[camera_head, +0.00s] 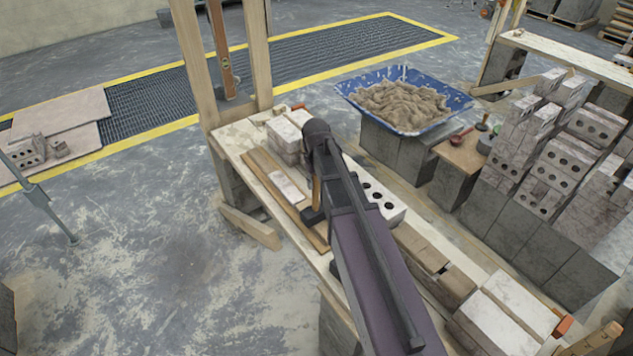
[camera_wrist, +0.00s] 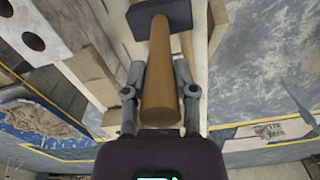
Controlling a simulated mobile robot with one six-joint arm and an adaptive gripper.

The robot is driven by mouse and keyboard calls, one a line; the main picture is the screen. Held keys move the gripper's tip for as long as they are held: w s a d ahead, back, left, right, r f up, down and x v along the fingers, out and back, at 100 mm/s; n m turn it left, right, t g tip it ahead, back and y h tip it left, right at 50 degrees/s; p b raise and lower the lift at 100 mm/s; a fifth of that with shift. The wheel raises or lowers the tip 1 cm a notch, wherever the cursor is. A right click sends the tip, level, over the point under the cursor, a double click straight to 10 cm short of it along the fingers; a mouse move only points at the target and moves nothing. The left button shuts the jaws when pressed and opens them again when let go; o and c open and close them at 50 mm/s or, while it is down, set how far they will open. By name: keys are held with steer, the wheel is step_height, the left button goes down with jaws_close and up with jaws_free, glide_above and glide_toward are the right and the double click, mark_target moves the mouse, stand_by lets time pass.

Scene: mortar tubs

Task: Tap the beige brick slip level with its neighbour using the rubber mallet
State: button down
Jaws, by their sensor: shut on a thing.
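My gripper (camera_wrist: 160,76) is shut on the wooden handle of the rubber mallet (camera_wrist: 159,62), with a finger on each side. The mallet's dark head (camera_wrist: 160,18) is beyond the fingertips in the wrist view. In the head view the mallet's head (camera_head: 313,216) shows beside my arm, over or near the plank's edge; I cannot tell whether it touches anything. A pale, pinkish brick slip (camera_head: 287,187) lies between wooden strips on the bench, left of the mallet. I cannot clearly pick out the beige slip from its neighbour. My arm hides part of the bench.
The plank bench (camera_head: 235,140) carries stacked bricks (camera_head: 284,138), a holed brick (camera_head: 382,200) and wooden blocks (camera_head: 434,262). A blue mortar tub (camera_head: 404,100) stands behind on grey blocks. Brick stacks (camera_head: 560,150) fill the right. The floor at left is mostly clear.

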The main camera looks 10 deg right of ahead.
steer(key=shift+r+p, duration=1.95)
steer(key=shift+r, duration=0.1)
steer(key=shift+f, duration=0.15)
steer(key=shift+w+d+f+b, duration=0.1)
steer(key=shift+d+f+b, duration=0.15)
steer(key=shift+b, duration=0.15)
steer(key=shift+f, duration=0.15)
